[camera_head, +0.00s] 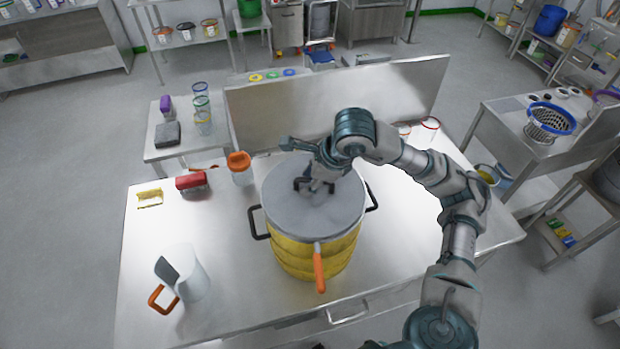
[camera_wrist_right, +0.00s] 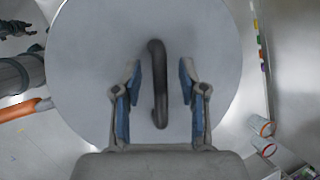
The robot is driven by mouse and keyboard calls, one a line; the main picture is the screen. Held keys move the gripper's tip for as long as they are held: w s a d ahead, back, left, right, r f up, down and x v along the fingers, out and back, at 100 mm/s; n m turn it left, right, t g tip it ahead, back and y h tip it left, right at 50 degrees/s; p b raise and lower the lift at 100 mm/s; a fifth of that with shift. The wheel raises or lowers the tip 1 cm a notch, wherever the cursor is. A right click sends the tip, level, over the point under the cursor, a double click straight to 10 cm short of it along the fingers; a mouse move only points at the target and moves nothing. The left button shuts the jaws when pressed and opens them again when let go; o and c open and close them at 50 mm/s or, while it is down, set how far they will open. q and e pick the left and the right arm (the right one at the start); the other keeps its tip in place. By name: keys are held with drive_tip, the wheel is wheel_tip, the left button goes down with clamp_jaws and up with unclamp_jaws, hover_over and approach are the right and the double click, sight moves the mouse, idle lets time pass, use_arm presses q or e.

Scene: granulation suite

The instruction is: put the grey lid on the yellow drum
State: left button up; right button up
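The grey lid (camera_head: 290,207) lies flat over the top of the yellow drum (camera_head: 316,258), which stands on the steel table with a black handle on each side. I see no clear gap between lid and drum. My right gripper (camera_head: 316,186) is above the lid's middle. In the right wrist view the gripper (camera_wrist_right: 160,95) is open, its blue-padded fingers on either side of the lid's dark bar handle (camera_wrist_right: 158,85), with space on both sides. The lid (camera_wrist_right: 215,60) hides the drum there. A dark shape at that view's upper left may be my left gripper; its state is unclear.
An orange handle (camera_head: 319,268) sticks out at the drum's front. A pitcher (camera_head: 183,276), red-topped item (camera_head: 191,181), yellow item (camera_head: 150,198) and orange-lidded jar (camera_head: 240,167) stand left on the table. A steel panel (camera_head: 338,98) rises behind.

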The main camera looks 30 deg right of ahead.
drive_tip(key=v, duration=1.2)
drive_tip(key=shift+w, duration=0.1)
